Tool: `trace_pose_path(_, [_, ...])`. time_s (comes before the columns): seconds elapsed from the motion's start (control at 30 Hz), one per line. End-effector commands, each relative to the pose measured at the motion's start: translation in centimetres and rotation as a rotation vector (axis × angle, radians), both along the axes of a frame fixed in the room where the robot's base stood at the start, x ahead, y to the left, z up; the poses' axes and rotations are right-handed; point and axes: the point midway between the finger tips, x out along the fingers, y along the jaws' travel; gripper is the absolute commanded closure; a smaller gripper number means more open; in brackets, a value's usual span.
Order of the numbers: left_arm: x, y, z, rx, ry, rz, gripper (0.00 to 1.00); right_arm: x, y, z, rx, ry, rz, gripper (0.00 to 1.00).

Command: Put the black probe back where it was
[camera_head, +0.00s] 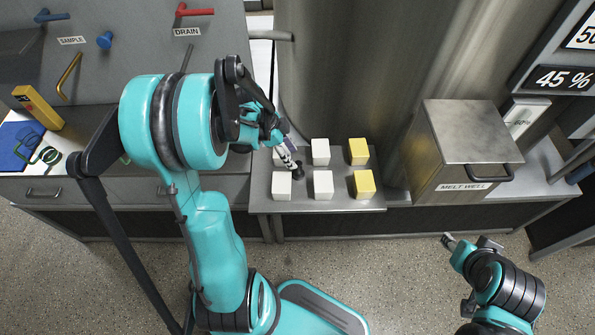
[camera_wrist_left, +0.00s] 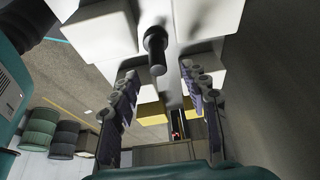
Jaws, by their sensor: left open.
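The black probe (camera_wrist_left: 155,48) is a short dark cylinder with a rounded end, standing among white cubes in the left wrist view. In the head view a dark part of it (camera_head: 296,175) shows between the cubes, mostly covered by my left gripper. My left gripper (camera_head: 289,160) is over the left half of the cube tray. Its two fingers (camera_wrist_left: 163,100) are apart with nothing between their tips, and the probe lies ahead of the gap. I cannot tell whether they touch it. My right gripper (camera_head: 469,245) is low at the right, away from the tray; its jaw opening is unclear.
White cubes (camera_head: 323,185) and two yellow cubes (camera_head: 364,185) stand close around on the grey metal tray (camera_head: 345,202). A metal box (camera_head: 463,150) labelled MELT WELL stands to the right. A yellow block (camera_head: 38,107) is at far left. The floor in front is clear.

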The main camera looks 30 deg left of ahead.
Motion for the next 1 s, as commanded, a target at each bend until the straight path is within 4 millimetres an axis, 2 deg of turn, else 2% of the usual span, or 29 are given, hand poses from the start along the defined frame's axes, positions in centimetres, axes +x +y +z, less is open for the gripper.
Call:
trace_pose_path(0.03, [0.1,-0.2,-0.7,0.0,0.0,0.0,0.54,0.0,0.0,-0.4,0.0,0.0,0.0,0.6])
trace_pose_path(0.17, [0.3,-0.7,-1.7,0.001,0.001,0.0,0.54,0.0,0.0,-0.9,0.0,0.0,0.0,0.6])
trace_pose_path(0.4, [0.9,-2.1,-5.0,0.002,-0.001,-0.001,0.54,0.0,0.0,-2.6,0.0,0.0,0.0,0.6])
trace_pose_path(0.67, [1.0,-2.4,-5.4,0.002,0.0,0.003,0.54,0.0,0.0,-2.6,0.0,0.0,0.0,0.6])
trace_pose_path(0.7, [1.0,-2.4,-5.4,0.002,0.0,0.003,0.6,0.0,0.0,-2.6,0.0,0.0,0.0,0.6])
trace_pose_path(0.8, [1.0,-2.3,-5.4,0.002,0.0,0.003,0.86,0.0,0.0,-2.6,0.0,0.0,0.0,0.6])
trace_pose_path(0.87, [1.0,-2.3,-5.4,0.002,0.0,0.003,1.0,0.0,0.0,-2.6,0.0,0.0,0.0,0.6])
trace_pose_path(1.0, [1.0,-2.3,-5.4,0.002,0.0,0.003,1.0,0.0,0.0,-2.6,0.0,0.0,0.0,0.6])
